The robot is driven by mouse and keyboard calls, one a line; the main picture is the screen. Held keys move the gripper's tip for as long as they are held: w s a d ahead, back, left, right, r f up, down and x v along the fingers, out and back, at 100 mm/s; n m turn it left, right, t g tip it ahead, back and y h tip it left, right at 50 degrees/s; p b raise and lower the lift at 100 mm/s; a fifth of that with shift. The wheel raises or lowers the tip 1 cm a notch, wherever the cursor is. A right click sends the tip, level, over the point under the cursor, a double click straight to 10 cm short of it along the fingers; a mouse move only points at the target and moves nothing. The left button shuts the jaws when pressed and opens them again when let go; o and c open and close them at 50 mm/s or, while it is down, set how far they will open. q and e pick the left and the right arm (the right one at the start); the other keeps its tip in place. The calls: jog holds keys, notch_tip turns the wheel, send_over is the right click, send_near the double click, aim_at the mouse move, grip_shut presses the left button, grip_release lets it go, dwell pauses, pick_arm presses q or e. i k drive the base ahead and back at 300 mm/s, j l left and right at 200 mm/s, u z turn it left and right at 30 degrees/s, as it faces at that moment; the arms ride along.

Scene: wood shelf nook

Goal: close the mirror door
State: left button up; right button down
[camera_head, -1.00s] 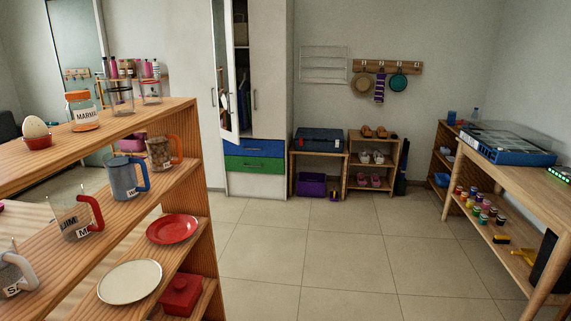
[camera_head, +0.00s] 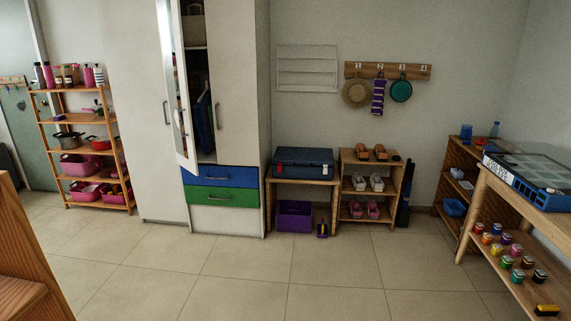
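The mirror door (camera_head: 176,95) is the narrow mirrored door of the tall white wardrobe (camera_head: 138,110), in the left half of the head view. It stands ajar, swung out towards me, and the dark inside of the wardrobe with a shelf and hanging clothes (camera_head: 204,120) shows to its right. A plain white door with a vertical handle is on each side of the opening. Blue (camera_head: 218,176) and green (camera_head: 220,194) drawers below look shut. Neither of my grippers is in view.
A wooden shelf edge (camera_head: 20,250) is close at the lower left. A low bench (camera_head: 302,183) with a blue case and a shoe rack (camera_head: 371,186) stand right of the wardrobe. A wooden table (camera_head: 535,205) is at the right. The tiled floor (camera_head: 240,265) ahead is clear.

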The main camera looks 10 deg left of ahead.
aim_at(169, 12)
jog(key=i+u, duration=0.15)
jog(key=i, duration=0.5)
jog(key=i+l+u, duration=0.15)
jog(key=i, duration=0.55)
jog(key=i+l+u, duration=0.15)
jog(key=i, duration=0.5)
